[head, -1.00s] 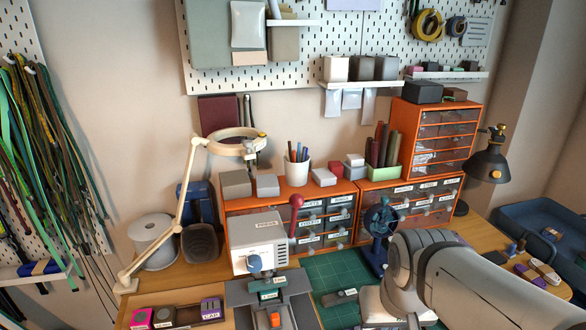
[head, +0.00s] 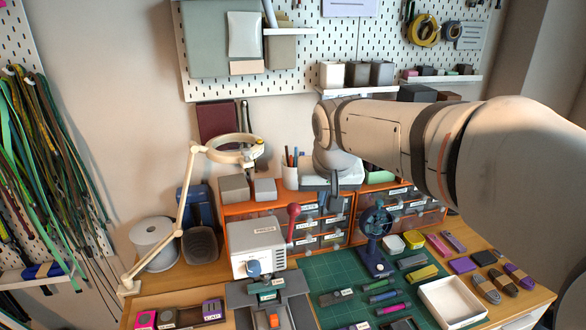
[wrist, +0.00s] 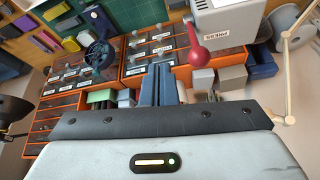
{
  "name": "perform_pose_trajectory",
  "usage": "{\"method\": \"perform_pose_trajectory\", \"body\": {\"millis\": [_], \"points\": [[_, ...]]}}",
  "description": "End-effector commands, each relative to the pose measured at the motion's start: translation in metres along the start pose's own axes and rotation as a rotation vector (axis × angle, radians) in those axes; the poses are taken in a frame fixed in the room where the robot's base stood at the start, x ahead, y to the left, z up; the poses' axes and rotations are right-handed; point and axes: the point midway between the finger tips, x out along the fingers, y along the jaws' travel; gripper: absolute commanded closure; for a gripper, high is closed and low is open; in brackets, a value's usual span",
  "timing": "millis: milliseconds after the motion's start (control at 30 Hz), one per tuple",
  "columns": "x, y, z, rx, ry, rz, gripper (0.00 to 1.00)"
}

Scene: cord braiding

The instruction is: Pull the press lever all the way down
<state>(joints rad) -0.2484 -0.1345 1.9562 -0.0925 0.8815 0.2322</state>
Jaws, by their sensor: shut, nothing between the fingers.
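The press (head: 258,246) is a pale box with a PRESS label and a blue knob on its front. Its red lever (head: 292,212) stands up at its right side, round knob at the top. In the wrist view the press (wrist: 224,22) is at the upper right, and the lever (wrist: 194,46) shows its large red ball beside it. My gripper (head: 335,203) is shut and empty, pointing down to the right of the lever and apart from it. In the wrist view its closed fingers (wrist: 161,76) are left of the red ball.
Orange drawer units (head: 400,205) stand behind, with a pen cup (head: 291,172) and boxes on top. A blue hand-cranked device (head: 375,240) stands right of the press. A magnifier lamp (head: 236,150) is at left. A white tray (head: 430,303) and small items lie on the right.

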Motion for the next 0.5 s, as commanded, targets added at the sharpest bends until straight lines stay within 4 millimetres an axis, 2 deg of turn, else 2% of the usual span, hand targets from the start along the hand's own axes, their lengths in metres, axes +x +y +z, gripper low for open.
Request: {"method": "perform_pose_trajectory", "body": {"millis": [33, 100, 200, 300, 500], "points": [[-0.01, -0.018, -0.027, -0.01, 0.023, -0.011, 1.0], [-0.016, -0.035, -0.05, -0.012, 0.05, -0.023, 1.0], [-0.02, -0.051, -0.069, -0.013, 0.074, -0.033, 1.0], [-0.021, -0.057, -0.075, -0.011, 0.084, -0.037, 1.0], [-0.021, -0.057, -0.075, -0.011, 0.084, -0.037, 1.0]]}}
